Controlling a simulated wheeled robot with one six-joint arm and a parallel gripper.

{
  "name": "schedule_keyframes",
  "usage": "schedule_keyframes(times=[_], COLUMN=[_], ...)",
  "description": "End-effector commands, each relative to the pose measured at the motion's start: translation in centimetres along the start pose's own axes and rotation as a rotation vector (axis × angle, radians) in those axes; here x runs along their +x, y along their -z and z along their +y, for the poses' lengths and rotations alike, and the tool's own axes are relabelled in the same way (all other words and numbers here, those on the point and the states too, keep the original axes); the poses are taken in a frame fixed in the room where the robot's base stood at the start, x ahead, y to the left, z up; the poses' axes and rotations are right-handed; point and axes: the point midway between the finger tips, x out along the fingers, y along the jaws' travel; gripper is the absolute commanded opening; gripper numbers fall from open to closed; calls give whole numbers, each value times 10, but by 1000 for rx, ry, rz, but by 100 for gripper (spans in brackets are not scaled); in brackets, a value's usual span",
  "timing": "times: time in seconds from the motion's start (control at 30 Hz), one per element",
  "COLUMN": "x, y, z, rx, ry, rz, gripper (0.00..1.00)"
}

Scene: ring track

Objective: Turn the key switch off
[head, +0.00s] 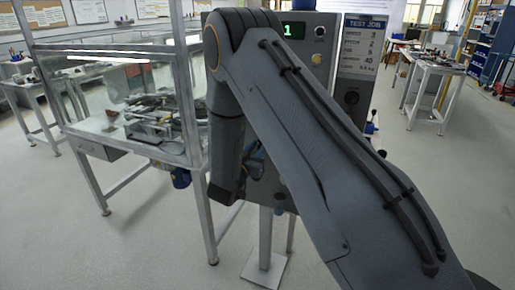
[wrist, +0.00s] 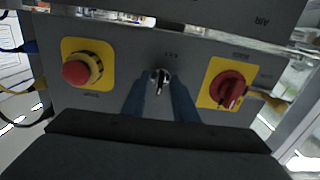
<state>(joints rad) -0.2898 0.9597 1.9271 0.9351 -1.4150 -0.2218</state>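The key switch (wrist: 160,78) is a small round metal switch with a dark key on a grey panel (wrist: 125,50), in the middle of the wrist view. The key looks roughly upright in the picture; I cannot tell its set position. My gripper (wrist: 159,88) points at the panel, its two bluish fingers apart, one on each side of the key. Gaps show between fingers and key, so it is open and holds nothing. In the head view my arm hides the key switch.
A red mushroom button (wrist: 77,72) on a yellow plate is left of the key switch, and a red rotary switch (wrist: 230,90) on yellow is right. The panel box shows a green display (head: 293,30). A glass-walled metal-framed enclosure (head: 205,225) stands to the left.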

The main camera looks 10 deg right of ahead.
Motion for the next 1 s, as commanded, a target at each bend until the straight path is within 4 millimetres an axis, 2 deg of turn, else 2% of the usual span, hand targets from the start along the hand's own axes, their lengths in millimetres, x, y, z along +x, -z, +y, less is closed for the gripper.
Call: schedule_keyframes(times=[0.33,0.7,0.83,1.0], x=[-5,-60,-73,-78], y=[0,-1,0,0], z=[-1,-2,-1,0], rx=[2,2,1,1], ry=[2,4,2,1], rz=[2,1,1,1], gripper=[26,26,26,26])
